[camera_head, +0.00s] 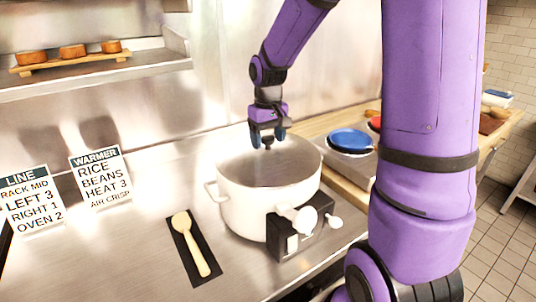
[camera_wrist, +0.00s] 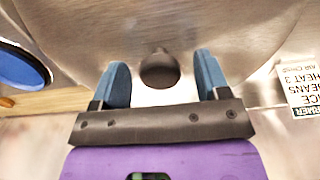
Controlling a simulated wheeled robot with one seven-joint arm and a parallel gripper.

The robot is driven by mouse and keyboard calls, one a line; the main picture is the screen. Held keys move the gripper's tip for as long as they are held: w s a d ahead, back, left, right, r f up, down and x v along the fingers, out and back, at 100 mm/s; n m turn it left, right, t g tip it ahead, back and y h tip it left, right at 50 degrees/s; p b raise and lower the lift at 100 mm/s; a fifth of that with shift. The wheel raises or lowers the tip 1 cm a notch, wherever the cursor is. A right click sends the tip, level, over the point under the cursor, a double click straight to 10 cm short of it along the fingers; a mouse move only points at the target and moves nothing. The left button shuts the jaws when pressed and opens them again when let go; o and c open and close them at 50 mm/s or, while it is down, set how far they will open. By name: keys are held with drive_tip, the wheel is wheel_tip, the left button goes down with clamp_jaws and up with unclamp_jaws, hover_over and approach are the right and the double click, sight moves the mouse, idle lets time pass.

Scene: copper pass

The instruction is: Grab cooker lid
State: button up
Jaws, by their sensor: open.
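The white cooker (camera_head: 262,205) stands on the steel counter with a dark control box at its front. Its grey metal lid (camera_head: 255,168) lies on top and also fills much of the wrist view (camera_wrist: 215,28). A dark round knob (camera_head: 267,142) sits on the lid. My gripper (camera_head: 267,136) is above the lid, pointing down and open. In the wrist view its two blue fingers (camera_wrist: 160,82) are on either side of the knob (camera_wrist: 160,70), with visible gaps on both sides. I cannot tell whether the fingertips reach down to the knob's height.
A wooden spoon (camera_head: 190,243) lies on a black mat left of the cooker. Two printed signs (camera_head: 100,176) stand behind it against the wall. Blue bowls or plates (camera_head: 350,139) are to the right. A shelf (camera_head: 95,77) is at upper left. Bare counter lies at front left.

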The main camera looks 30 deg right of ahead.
drive_tip(key=shift+f, duration=0.3)
drive_tip(key=c, duration=1.2)
drive_tip(key=shift+c, duration=0.3)
drive_tip(key=shift+r, duration=0.1)
